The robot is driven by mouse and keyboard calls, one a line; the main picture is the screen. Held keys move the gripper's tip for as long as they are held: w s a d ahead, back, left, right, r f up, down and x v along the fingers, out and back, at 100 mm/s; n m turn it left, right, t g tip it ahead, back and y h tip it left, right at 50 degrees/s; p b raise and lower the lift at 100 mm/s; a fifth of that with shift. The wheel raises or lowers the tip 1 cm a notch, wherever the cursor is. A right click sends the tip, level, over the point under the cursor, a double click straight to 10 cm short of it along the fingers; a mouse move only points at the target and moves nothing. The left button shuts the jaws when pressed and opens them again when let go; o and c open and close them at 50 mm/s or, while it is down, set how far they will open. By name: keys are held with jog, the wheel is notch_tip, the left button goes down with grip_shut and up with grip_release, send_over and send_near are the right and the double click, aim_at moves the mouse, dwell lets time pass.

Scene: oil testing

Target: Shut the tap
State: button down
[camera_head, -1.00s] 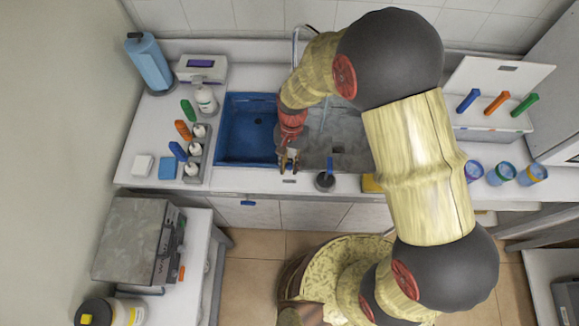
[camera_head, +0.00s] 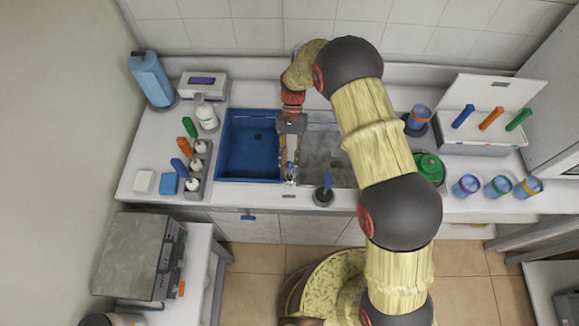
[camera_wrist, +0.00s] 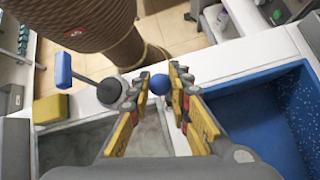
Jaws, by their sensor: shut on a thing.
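My gripper (camera_head: 290,163) is at the front of the sink, by the divider between the blue and grey basins. In the wrist view, its yellow-and-grey fingers (camera_wrist: 160,86) are shut on a small round blue knob (camera_wrist: 160,84). The knob shows as a blue spot at the fingertips in the head view (camera_head: 290,165). I cannot tell how it joins the tap. A blue-handled lever on a dark round base (camera_head: 324,194) stands just right of the gripper; the wrist view shows it left of the fingers (camera_wrist: 112,90). My arm hides the tap's spout.
The blue basin (camera_head: 232,174) is on the left, the grey basin (camera_head: 340,174) on the right. A yellow block (camera_wrist: 50,108) sits beside the grey basin. Several bottles stand left of the sink. A green round container (camera_head: 430,168) and several cups (camera_head: 498,186) stand right.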

jog(key=shift+w+r, duration=0.1)
jog(key=shift+w, duration=0.3)
jog(key=c, duration=1.9)
grip_release()
jog(key=shift+o, duration=1.2)
jog(key=v, duration=1.1)
jog(key=shift+w+r, duration=0.25)
jog(key=shift+r, duration=0.05)
